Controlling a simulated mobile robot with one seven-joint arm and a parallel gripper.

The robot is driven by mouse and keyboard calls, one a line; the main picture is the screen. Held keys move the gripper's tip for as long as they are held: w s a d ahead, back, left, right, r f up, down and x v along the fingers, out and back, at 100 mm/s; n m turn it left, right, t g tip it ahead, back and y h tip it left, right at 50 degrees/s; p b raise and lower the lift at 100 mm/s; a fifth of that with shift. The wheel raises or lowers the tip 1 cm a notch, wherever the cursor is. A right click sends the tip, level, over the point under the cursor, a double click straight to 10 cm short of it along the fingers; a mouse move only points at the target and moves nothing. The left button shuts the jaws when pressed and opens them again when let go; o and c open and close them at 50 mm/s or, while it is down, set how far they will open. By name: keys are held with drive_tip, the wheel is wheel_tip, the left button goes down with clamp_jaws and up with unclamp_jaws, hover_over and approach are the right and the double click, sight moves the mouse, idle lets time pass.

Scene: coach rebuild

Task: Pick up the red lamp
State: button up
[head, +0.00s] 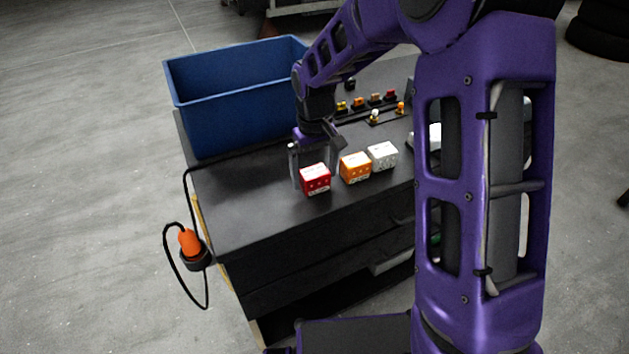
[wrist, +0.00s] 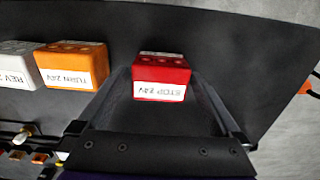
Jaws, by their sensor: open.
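A red box (head: 315,179) with a white "STOP 24V" label sits on the dark cabinet top near its front edge. In the wrist view the red box (wrist: 161,77) lies between the ends of my fingers, with a gap on each side. My gripper (head: 313,172) is open and points down at the box, holding nothing. It also shows in the wrist view (wrist: 161,92). Small bulb-like parts stand behind on a dark strip, one of them red (head: 391,94). They are too small to make out well.
An orange box (head: 355,167) and a white box (head: 382,155) stand in a row right of the red one. A blue bin (head: 235,95) stands at the back left. An orange-handled item (head: 189,241) hangs at the cabinet's left side. The front left top is clear.

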drive_tip(key=c, duration=1.3)
